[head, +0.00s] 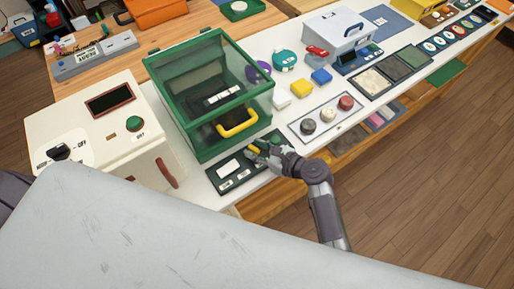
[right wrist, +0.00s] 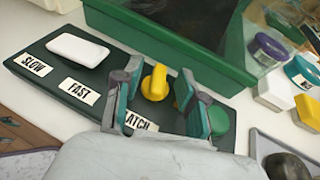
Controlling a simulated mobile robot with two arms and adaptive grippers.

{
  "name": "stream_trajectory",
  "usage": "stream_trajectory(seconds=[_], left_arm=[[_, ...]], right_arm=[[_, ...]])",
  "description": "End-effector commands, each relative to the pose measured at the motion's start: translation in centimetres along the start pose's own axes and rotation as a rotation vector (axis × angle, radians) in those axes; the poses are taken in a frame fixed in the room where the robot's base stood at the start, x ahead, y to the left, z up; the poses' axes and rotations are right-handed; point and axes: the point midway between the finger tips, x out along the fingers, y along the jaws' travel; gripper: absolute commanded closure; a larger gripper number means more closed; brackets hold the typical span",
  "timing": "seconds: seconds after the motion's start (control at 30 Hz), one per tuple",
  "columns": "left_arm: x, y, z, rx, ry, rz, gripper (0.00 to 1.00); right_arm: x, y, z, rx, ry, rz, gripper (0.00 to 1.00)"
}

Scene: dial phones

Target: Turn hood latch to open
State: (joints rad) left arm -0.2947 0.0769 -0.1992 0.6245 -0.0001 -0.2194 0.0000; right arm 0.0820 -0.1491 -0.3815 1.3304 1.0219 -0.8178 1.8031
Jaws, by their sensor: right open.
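The hood is a clear box with a green frame (head: 205,95) and a yellow handle (head: 238,123) on its front. A dark control panel (head: 232,182) lies in front of it. In the right wrist view the panel has a yellow latch knob (right wrist: 155,83) above a partly covered label reading "ATCH" (right wrist: 140,122). My right gripper (head: 258,149) is open, and in the wrist view its fingers (right wrist: 158,88) stand on either side of the knob. I cannot tell whether they touch it. My left gripper is not in view.
The panel also has a white switch (right wrist: 77,48), SLOW (right wrist: 34,65) and FAST (right wrist: 79,90) labels, and a green button (right wrist: 212,116) beside the right finger. A cream box (head: 110,130) stands left of the hood. A tray of round knobs (head: 327,116) lies to the right.

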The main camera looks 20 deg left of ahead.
Motion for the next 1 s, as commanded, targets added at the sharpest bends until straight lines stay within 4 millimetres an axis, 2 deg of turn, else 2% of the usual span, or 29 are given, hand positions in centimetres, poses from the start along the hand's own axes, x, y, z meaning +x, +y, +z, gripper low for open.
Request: stream_trajectory(seconds=[0.17,0.4,0.77,1.0], left_arm=[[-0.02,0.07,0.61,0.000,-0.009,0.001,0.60],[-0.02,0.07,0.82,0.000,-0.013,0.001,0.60],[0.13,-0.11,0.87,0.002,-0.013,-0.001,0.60],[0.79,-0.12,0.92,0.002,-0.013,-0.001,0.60]], right_arm=[[0.00,0.00,0.03,0.000,0.000,0.000,0.59],[-0.03,0.00,0.02,0.000,0.000,0.000,0.99],[-0.02,-0.11,-0.03,-0.009,0.000,0.019,1.00],[0.02,-0.34,-0.11,-0.054,0.001,0.122,1.00]])
